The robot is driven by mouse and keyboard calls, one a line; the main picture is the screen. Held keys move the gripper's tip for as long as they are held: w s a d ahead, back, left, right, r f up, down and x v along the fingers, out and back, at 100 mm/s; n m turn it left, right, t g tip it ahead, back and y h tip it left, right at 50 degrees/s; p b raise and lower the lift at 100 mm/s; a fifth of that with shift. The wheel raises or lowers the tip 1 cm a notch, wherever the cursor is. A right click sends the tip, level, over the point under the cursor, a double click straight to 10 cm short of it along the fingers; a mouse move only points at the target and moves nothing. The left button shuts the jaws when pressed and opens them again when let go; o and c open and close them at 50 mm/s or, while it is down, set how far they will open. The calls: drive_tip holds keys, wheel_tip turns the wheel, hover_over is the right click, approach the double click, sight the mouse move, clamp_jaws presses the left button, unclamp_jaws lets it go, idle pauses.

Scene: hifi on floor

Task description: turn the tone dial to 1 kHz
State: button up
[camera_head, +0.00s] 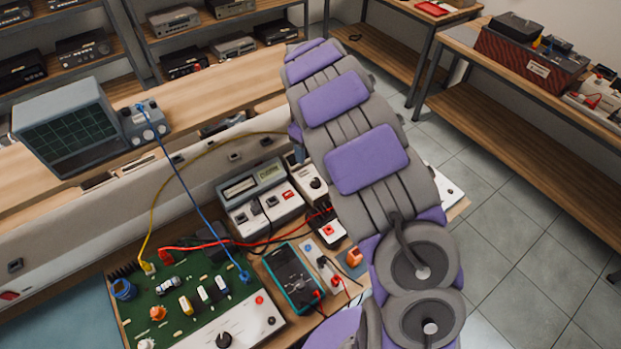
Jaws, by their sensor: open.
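No dial in the head view has a label I can read, so I cannot tell which is the tone dial. A dark round knob (316,183) sits on a small white-topped box (304,171) just left of my arm. Another dark knob (224,340) is on the white front strip of the green circuit board (180,305). A white panel (449,187) shows partly on the right of my arm, with a small dark spot on it. My purple and grey arm crosses the picture and covers part of the bench. My gripper is not visible.
A bench instrument with a display (258,190), a teal multimeter (293,276) and small boxes crowd the bench. Red, yellow and blue leads run across it. An oscilloscope (75,125) stands on the shelf behind. Tiled floor (500,240) is clear at right.

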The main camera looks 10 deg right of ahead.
drive_tip(key=b, duration=0.1)
hover_over(315, 181)
drive_tip(key=d, duration=0.2)
wheel_tip(315, 181, down, 9)
drive_tip(key=shift+d+r, duration=0.1)
drive_tip(key=shift+d, duration=0.05)
drive_tip(key=a+f, duration=0.2)
drive_tip(key=f, duration=0.1)
drive_tip(key=a+f+b, duration=0.1)
drive_tip(key=f, duration=0.1)
drive_tip(key=shift+w+a+f, duration=0.1)
drive_tip(key=shift+a, duration=0.2)
drive_tip(key=shift+d, duration=1.45)
drive_tip(key=shift+c, duration=0.9)
drive_tip(key=shift+a+f, duration=0.1)
drive_tip(key=shift+a, duration=0.9)
drive_tip(key=c, duration=0.4)
drive_tip(key=shift+w+d, duration=0.1)
drive_tip(key=c, duration=0.3)
drive_tip(key=shift+d, duration=0.3)
drive_tip(key=shift+c, duration=0.9)
drive_tip(key=shift+a, duration=0.1)
